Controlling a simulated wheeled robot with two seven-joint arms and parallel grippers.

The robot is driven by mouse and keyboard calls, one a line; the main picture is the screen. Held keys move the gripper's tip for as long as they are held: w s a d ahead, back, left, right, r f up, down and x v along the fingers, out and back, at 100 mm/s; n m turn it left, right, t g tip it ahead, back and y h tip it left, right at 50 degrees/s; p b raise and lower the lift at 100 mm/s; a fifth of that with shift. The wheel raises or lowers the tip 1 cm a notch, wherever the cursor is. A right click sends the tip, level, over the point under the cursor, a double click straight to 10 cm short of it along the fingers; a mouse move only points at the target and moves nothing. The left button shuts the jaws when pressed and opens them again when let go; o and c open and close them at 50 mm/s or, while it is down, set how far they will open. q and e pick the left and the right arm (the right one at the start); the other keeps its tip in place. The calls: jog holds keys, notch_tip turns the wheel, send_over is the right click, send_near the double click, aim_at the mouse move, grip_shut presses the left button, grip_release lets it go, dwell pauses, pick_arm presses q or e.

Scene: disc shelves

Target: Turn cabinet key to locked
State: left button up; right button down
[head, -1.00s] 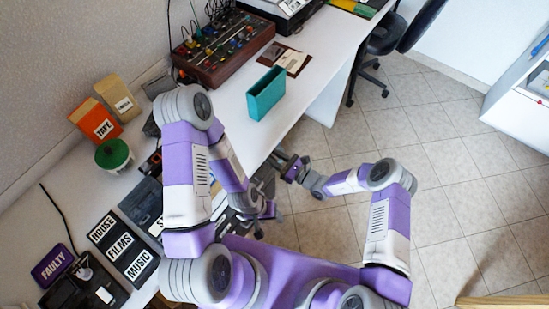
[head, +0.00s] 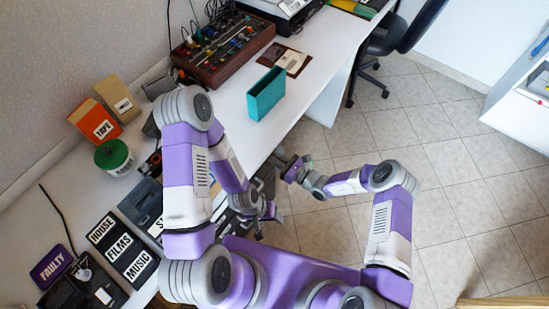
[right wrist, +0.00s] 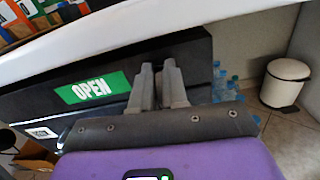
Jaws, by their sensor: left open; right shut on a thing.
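The dark cabinet front (right wrist: 195,55) is under the white desk in the right wrist view. It bears a green label reading OPEN (right wrist: 93,88) left of my fingers. My right gripper (right wrist: 159,72) is shut at the cabinet front, its fingers close together. The key is not visible; the fingers hide whatever they hold, and I cannot tell its angle. In the head view my right gripper (head: 284,163) is beside the desk's edge. My left gripper (head: 266,200) is open below it, apart from the desk front and partly hidden by my arm.
The white desk (head: 325,60) carries a teal box (head: 265,93), a control panel (head: 222,45) and a green-lidded tin (head: 113,156). An office chair (head: 400,40) stands beyond. A white bin (right wrist: 285,82) and several bottles (right wrist: 225,85) are right of the cabinet. The tiled floor is open on the right.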

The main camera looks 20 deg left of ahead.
jog(key=m, duration=0.2)
jog(key=m+b, duration=0.1)
jog(key=m, duration=0.1)
jog(key=shift+w+d+f, duration=0.1)
jog(key=shift+w+f, duration=0.05)
jog(key=shift+w, duration=0.05)
jog(key=shift+w+f+m+b, duration=0.15)
jog(key=shift+m+b, duration=0.35)
jog(key=shift+m, duration=1.65)
jog(key=shift+f+m+b, duration=0.2)
jog(key=shift+m+b, duration=0.3)
jog(key=shift+m, duration=1.6)
jog(key=shift+w+f+m+b, duration=0.15)
jog(key=shift+m+b, duration=0.35)
jog(key=shift+m, duration=1.65)
jog(key=c, duration=1.2)
grip_release()
jog(key=shift+c, duration=0.2)
jog(key=shift+d, duration=0.1)
jog(key=p+v, duration=0.2)
jog(key=v, duration=0.5)
jog(key=shift+s+d, duration=0.15)
jog(key=shift+d, duration=0.1)
